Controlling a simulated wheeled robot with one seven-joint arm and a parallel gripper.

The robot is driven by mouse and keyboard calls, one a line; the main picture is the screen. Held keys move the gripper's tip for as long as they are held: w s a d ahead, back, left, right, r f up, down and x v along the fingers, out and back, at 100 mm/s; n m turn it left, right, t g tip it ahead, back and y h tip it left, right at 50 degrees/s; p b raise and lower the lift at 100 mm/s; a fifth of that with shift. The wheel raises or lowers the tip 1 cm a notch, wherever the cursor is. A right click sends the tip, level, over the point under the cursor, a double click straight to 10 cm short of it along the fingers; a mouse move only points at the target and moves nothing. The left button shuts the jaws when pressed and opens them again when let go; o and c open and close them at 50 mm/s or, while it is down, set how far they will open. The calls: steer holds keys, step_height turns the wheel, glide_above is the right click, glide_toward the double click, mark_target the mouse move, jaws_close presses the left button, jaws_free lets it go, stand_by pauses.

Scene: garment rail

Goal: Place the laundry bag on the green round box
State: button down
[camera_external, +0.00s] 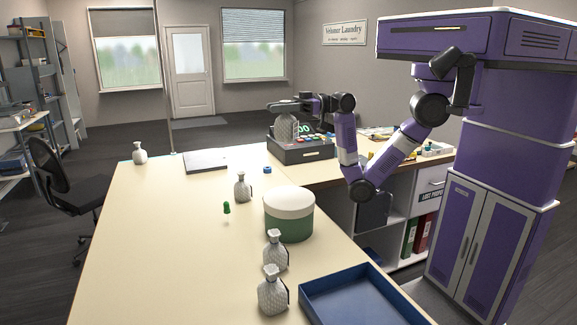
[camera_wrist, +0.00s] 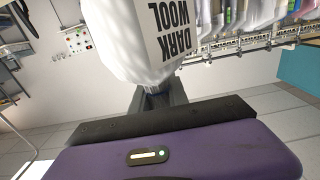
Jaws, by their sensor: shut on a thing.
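My gripper (camera_external: 286,106) is shut on a white laundry bag (camera_external: 286,129) in the external view. The bag hangs upright at the far part of the counter, in front of or over the till; I cannot tell its exact height. In the wrist view the held bag (camera_wrist: 130,38) fills the upper middle, with a "DARK WOOL" label, and my gripper (camera_wrist: 155,92) is at its lower end. The green round box (camera_external: 289,225) with a cream lid stands on the counter, nearer the camera than the gripper. Its lid is bare.
A till (camera_external: 303,151) stands near the held bag. Two similar bags (camera_external: 273,291) stand in front of the box, another (camera_external: 242,187) to its left, and one (camera_external: 139,153) at the far left. A blue tray (camera_external: 355,300) is front right. A green pin-like thing (camera_external: 227,209) stands left of the box.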

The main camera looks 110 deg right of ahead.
step_height(320, 180, down, 20)
steer(key=shift+b, duration=0.4)
steer(key=shift+f+b, duration=0.2)
steer(key=shift+b, duration=0.1)
steer(key=c, duration=1.3)
jaws_free()
steer(key=shift+r, duration=0.1)
steer(key=shift+s+r+p, duration=0.15)
steer(key=shift+s+p, duration=0.25)
steer(key=shift+s, duration=5.6)
